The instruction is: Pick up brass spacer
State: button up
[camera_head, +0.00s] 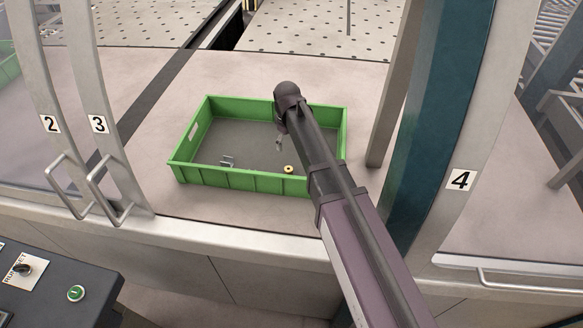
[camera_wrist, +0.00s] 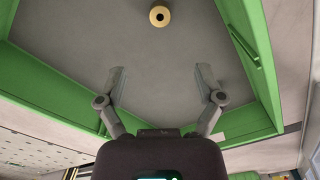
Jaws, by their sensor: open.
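The brass spacer (camera_head: 289,169) is a small yellow ring with a dark hole. It lies on the grey floor of a green crate (camera_head: 240,182), near the front wall and right of the middle. In the wrist view the spacer (camera_wrist: 159,16) is at the top, beyond the fingertips. My gripper (camera_wrist: 160,76) is open and empty, with both fingers spread over the crate floor. In the head view my arm reaches over the crate's right side, and only a part of the gripper (camera_head: 279,141) shows below the wrist, apart from the spacer.
A small grey bracket-like part (camera_head: 227,161) lies in the crate, left of the spacer. The crate's walls surround both. A teal post (camera_head: 440,120) stands right of my arm, and door frames marked 2 and 3 (camera_head: 98,124) stand at left.

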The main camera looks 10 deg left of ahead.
aim_at(289, 169)
jog(key=shift+d+f, duration=0.1)
dwell(0.3)
notch_tip(289, 169, down, 8)
jog(key=b, duration=0.8)
jog(key=shift+f+b, duration=0.2)
jog(key=shift+b, duration=0.1)
jog(key=shift+s+f+b, duration=0.1)
jog(key=shift+f+b, duration=2.5)
jog(key=shift+c, duration=0.2)
grip_shut()
